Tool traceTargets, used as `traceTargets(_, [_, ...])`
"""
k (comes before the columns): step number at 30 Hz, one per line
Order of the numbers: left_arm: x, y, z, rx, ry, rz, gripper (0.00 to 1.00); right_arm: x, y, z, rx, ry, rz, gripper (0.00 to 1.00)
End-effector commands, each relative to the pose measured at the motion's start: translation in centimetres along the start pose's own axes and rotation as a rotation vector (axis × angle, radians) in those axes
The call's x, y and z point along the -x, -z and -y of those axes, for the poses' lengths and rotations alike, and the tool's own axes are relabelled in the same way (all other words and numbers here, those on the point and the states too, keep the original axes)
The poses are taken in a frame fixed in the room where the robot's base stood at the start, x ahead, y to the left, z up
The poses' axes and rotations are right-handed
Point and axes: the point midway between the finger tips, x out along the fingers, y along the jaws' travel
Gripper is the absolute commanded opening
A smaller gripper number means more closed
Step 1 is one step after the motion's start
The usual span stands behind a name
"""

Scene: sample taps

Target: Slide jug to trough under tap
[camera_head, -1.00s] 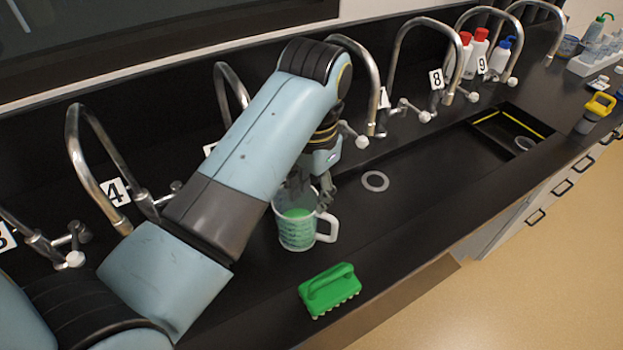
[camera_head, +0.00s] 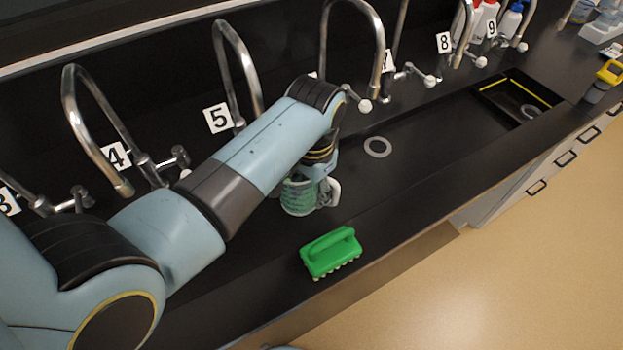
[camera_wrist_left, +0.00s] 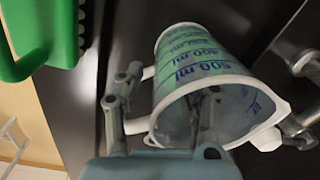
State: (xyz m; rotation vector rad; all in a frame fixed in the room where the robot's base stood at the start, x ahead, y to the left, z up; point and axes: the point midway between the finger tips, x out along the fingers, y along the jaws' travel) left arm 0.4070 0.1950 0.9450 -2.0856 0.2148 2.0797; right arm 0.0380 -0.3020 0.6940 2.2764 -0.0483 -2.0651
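In the left wrist view I look down into the open jug (camera_wrist_left: 190,65). My left gripper (camera_wrist_left: 165,82) has its fingers apart, one inside the jug's mouth and one outside by the handle, with the wall between them. In the head view the left gripper (camera_head: 322,184) is at the jug's rim, mostly hidden. The dark trough (camera_head: 430,137) is a sunken strip along the bench. My right gripper is not in view.
A green brush (camera_head: 331,252) lies in front of the jug near the bench edge. Curved taps with number cards, such as card 5 (camera_head: 217,118), line the back. A pale ring (camera_head: 377,147) lies right of the jug, with clear surface around it.

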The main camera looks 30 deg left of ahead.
Motion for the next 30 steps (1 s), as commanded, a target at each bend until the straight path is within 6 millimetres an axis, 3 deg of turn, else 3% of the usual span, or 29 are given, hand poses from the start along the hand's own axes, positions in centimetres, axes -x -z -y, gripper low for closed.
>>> traceTargets(8, [-0.11,0.03,0.02,0.0,0.0,-0.001,0.36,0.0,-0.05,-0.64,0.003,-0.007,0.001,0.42])
traceTargets(17, [-0.1,0.01,0.01,0.0,0.0,-0.001,0.0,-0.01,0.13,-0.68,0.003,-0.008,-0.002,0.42])
traceTargets(30, [-0.08,0.1,0.03,0.0,0.0,-0.001,0.0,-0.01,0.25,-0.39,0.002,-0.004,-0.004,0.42])
